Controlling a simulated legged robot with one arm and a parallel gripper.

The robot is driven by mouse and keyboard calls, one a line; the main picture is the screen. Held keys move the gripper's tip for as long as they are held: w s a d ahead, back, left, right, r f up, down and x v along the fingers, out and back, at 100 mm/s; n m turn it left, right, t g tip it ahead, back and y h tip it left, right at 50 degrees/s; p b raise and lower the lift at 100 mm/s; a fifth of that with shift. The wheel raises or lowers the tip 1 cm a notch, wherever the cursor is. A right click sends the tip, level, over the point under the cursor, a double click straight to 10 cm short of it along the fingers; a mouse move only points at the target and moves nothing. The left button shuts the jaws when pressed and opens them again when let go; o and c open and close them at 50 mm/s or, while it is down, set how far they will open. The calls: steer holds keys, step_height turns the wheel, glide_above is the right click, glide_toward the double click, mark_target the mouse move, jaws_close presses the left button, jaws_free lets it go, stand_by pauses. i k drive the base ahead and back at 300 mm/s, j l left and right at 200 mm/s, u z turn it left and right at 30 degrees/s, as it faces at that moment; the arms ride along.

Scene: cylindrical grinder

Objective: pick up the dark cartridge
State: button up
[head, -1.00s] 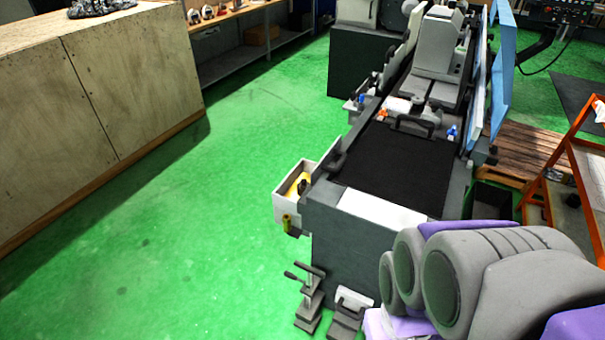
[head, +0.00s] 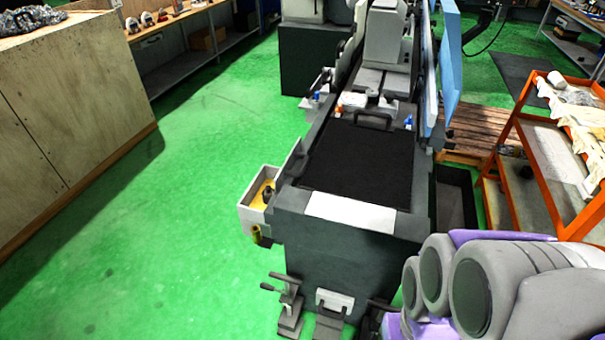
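I cannot pick out the dark cartridge for certain. A small dark object (head: 267,195) sits in the white open box (head: 254,217) on the left side of the grinder, over something yellow; it is too small to tell what it is. A yellow-green piece (head: 257,236) hangs under this box. My folded arm shows at the lower right, in grey and purple, but my gripper is out of view.
The grinder (head: 320,255) with its black top cover (head: 358,163) stands ahead. Pedals or clamps (head: 288,303) stand at its foot. An orange cart (head: 518,118) is on the right, a wooden cabinet (head: 75,120) on the left. Green floor between cabinet and grinder is clear.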

mark_target(268, 192)
steer(key=i+j+z, duration=0.2)
steer(key=j+z, duration=0.3)
steer(key=j, duration=0.45)
steer(key=j+z, duration=0.45)
steer(key=j, duration=1.65)
steer(key=k+j+z, duration=0.1)
steer(key=j, duration=1.05)
